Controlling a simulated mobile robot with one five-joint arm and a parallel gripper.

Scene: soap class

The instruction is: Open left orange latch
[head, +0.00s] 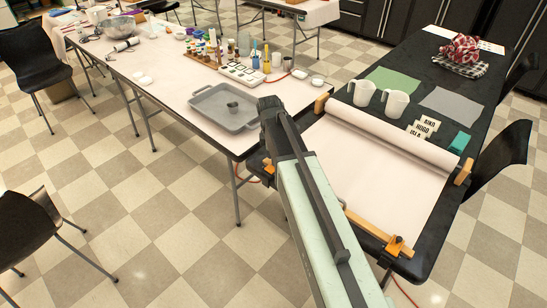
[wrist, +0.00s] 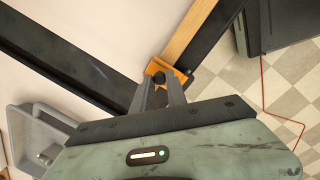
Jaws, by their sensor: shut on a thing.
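The left orange latch (head: 268,172) sits at the left front corner of the black table, at the end of a wooden bar. My arm covers part of it in the head view. In the wrist view the latch (wrist: 153,67) is an orange block with a dark knob (wrist: 158,78), beside the end of the wooden bar (wrist: 188,30). My gripper (wrist: 159,83) is shut on the latch at its knob, one finger on each side. My fingertips are hidden in the head view. A second orange latch (head: 397,246) is at the right front corner.
White paper (head: 385,180) from a roll covers the black table's near end. Two white mugs (head: 396,103) stand behind the roll. A white table (head: 165,75) with a grey tray (head: 212,117) is close on the left. Black chairs (head: 500,155) stand around.

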